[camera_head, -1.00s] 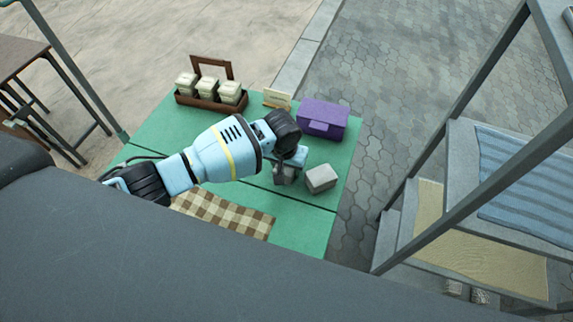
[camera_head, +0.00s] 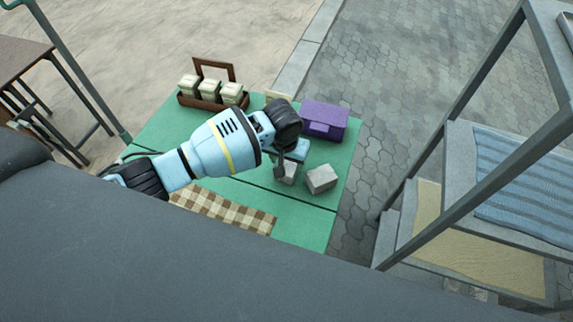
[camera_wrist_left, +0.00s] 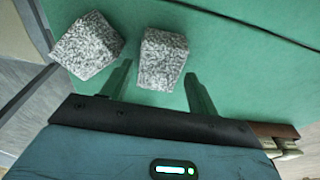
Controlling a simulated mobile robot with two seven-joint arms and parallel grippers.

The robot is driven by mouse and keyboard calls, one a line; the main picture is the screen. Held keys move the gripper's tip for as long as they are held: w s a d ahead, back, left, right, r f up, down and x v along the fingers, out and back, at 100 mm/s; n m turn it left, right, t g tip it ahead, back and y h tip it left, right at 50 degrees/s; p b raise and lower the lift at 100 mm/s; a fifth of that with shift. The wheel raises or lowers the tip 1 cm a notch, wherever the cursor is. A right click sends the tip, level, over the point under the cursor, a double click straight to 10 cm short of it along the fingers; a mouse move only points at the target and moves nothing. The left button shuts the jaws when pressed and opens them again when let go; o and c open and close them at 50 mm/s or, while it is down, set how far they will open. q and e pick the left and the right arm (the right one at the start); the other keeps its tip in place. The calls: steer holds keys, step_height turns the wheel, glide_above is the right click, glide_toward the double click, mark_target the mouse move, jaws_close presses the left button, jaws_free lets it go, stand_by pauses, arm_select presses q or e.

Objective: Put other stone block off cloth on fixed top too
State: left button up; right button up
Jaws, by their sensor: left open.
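Two rough grey stone blocks rest side by side on the green table top (camera_head: 262,222), both on the far side of a dark seam. One stone block (camera_head: 321,179) stands clear at the right. The other stone block (camera_head: 288,174) is just below my left gripper (camera_head: 291,159) and partly hidden by it. In the left wrist view the open fingers point at this block (camera_wrist_left: 163,58), which lies between and just beyond the tips. The first block (camera_wrist_left: 87,45) shows to its left. The brown checkered cloth (camera_head: 225,211) lies on the near side, with no block on its visible part. My right gripper is out of view.
A wooden carrier (camera_head: 204,102) with several pale jars stands at the back left. A purple box (camera_head: 324,120) stands at the back right. A metal-framed shelf (camera_head: 455,170) with cloths stands at the right, apart from the table. The table's front right is clear.

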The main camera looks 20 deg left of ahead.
arm_select(q)
step_height(320, 180, up, 8)
steer(key=s+p, duration=0.1)
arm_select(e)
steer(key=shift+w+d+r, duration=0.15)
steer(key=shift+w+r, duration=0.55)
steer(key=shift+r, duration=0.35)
arm_select(q)
steer(key=shift+s, duration=0.1)
steer(key=shift+f, duration=0.1)
